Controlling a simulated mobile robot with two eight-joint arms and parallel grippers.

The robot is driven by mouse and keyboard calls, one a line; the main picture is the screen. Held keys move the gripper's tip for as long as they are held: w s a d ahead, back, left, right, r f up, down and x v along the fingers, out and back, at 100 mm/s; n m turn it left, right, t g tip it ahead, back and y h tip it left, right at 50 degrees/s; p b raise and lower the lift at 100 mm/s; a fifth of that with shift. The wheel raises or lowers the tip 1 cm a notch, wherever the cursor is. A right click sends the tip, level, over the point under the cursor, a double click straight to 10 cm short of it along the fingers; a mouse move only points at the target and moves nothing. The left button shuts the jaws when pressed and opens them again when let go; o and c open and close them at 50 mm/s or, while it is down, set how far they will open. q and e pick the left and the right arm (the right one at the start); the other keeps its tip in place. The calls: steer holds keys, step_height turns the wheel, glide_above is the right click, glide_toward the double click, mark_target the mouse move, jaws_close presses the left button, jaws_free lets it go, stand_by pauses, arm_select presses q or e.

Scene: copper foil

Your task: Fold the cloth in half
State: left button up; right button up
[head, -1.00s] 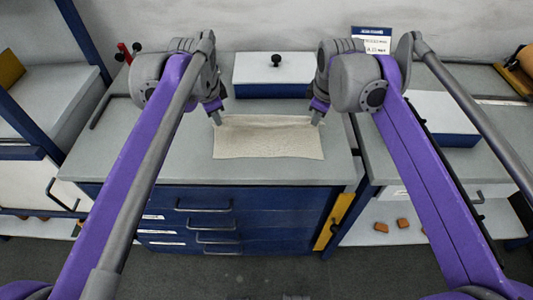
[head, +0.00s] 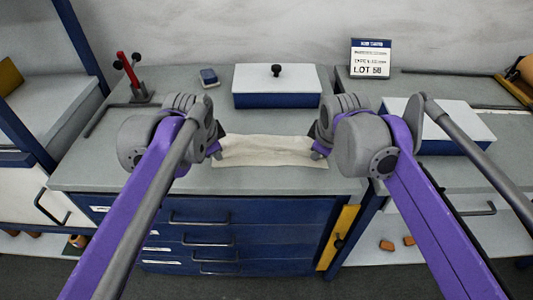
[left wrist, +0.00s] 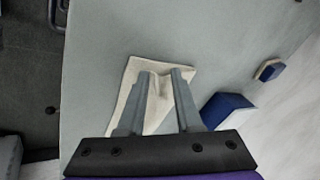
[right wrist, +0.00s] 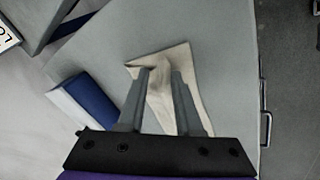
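The cream cloth (head: 265,152) lies on the grey worktop and shows as a narrow band between my two grippers in the head view. My left gripper (left wrist: 161,72) is at the cloth's left end, and a raised pleat of cloth (left wrist: 156,88) stands between its fingers. My right gripper (right wrist: 161,71) is at the right end, with cloth (right wrist: 160,90) bunched between its fingers in the same way. Both grippers appear closed on the cloth, with their fingers held apart by it. In the head view my wrists partly hide both ends.
A blue box with a white lid (head: 277,86) stands behind the cloth. A small blue item (head: 208,77) and a red-handled tool (head: 130,75) are at the back left. Another white-topped box (head: 450,125) is on the right worktop. The strip in front of the cloth is clear.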

arm_select(q)
steer(key=shift+o, duration=1.3)
steer(key=shift+s+d, duration=0.1)
arm_select(e)
steer(key=shift+o, duration=1.3)
steer(key=shift+s+a, duration=0.1)
